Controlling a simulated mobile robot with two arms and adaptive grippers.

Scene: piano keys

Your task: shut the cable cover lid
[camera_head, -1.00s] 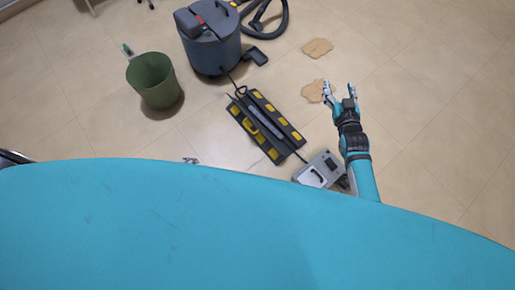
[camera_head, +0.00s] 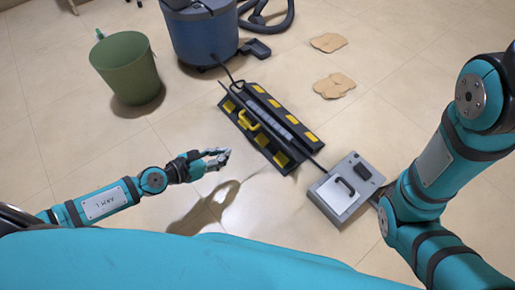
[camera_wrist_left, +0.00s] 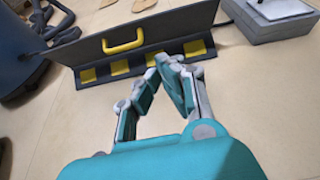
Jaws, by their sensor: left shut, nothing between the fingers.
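The cable cover (camera_head: 300,133) is a black ramp with yellow patches lying on the floor; it also shows in the left wrist view (camera_wrist_left: 105,75). Its lid (camera_head: 238,108) is open, raised along the near-left side of the channel where the cable lies, and has a yellow handle (camera_head: 249,121). In the left wrist view the lid (camera_wrist_left: 165,28) stands up behind the near row of yellow patches, its handle (camera_wrist_left: 123,46) facing me. My left gripper (camera_head: 222,156) is shut and empty, left of the cover and apart from it. My right arm shows at the right; its gripper is out of view.
A grey box with a handle (camera_head: 345,190) stands at the cover's near-right end. A blue vacuum (camera_head: 204,38) stands beyond the far end, a green bin (camera_head: 127,70) at the left. Two tan patches (camera_head: 334,86) lie on the floor. The floor around my left gripper is clear.

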